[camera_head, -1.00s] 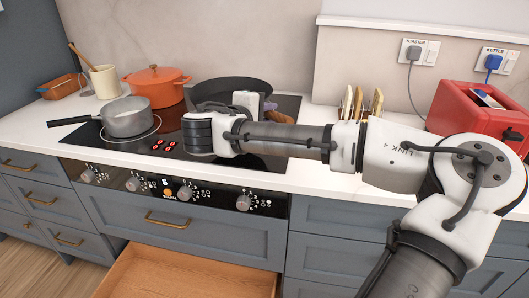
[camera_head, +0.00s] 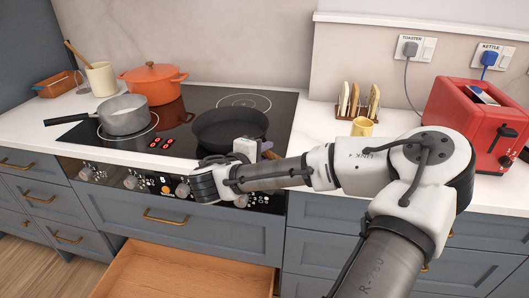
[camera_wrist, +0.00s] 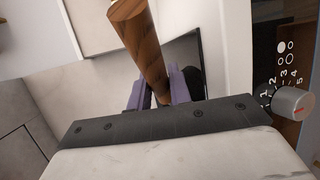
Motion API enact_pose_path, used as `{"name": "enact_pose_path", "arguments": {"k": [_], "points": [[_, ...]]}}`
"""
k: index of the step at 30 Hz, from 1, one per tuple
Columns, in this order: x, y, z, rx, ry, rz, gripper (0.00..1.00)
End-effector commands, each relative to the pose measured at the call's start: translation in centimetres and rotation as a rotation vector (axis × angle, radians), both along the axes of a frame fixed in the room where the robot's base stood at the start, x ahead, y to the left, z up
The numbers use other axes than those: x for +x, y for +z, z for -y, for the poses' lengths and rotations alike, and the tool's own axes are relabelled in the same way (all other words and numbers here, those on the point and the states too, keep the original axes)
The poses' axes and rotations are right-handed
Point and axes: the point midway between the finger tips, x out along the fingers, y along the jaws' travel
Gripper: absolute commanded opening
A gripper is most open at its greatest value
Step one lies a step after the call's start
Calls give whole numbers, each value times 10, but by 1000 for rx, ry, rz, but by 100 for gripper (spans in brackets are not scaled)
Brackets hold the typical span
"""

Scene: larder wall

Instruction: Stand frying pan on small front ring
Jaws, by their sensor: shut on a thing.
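The black frying pan (camera_head: 229,127) is over the front right part of the black hob (camera_head: 205,97). I cannot tell whether its base touches the glass. My gripper (camera_head: 264,150) is shut on its handle at the pan's near right side. In the wrist view the purple fingers (camera_wrist: 158,97) clasp the brown wooden handle (camera_wrist: 138,45). The small front ring is not visible; the pan and my arm cover that part of the hob. A bare ring (camera_head: 244,102) shows at the back right, behind the pan.
A grey saucepan (camera_head: 124,116) stands front left and an orange pot (camera_head: 152,84) back left. A toast rack (camera_head: 358,102), yellow cup (camera_head: 362,126) and red toaster (camera_head: 478,120) stand to the right. A drawer (camera_head: 185,272) is open below. A control knob (camera_wrist: 292,102) is close in the wrist view.

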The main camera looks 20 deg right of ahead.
Motion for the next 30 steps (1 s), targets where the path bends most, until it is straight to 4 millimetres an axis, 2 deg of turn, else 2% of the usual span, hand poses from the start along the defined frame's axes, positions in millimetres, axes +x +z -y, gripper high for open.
{"name": "enact_pose_path", "arguments": {"k": [1, 2, 6, 14, 19, 30], "points": [[1, 2, 0, -1, -1, 6, 0], [0, -1, 0, 1, 0, -2, 22], [0, 0, 0, 1, -1, -2, 41], [0, 0, 0, 0, -1, -2, 41], [-6, 1, -9, 3, 0, -1, 41], [-49, 19, -71, 3, 5, 0, 41]]}}
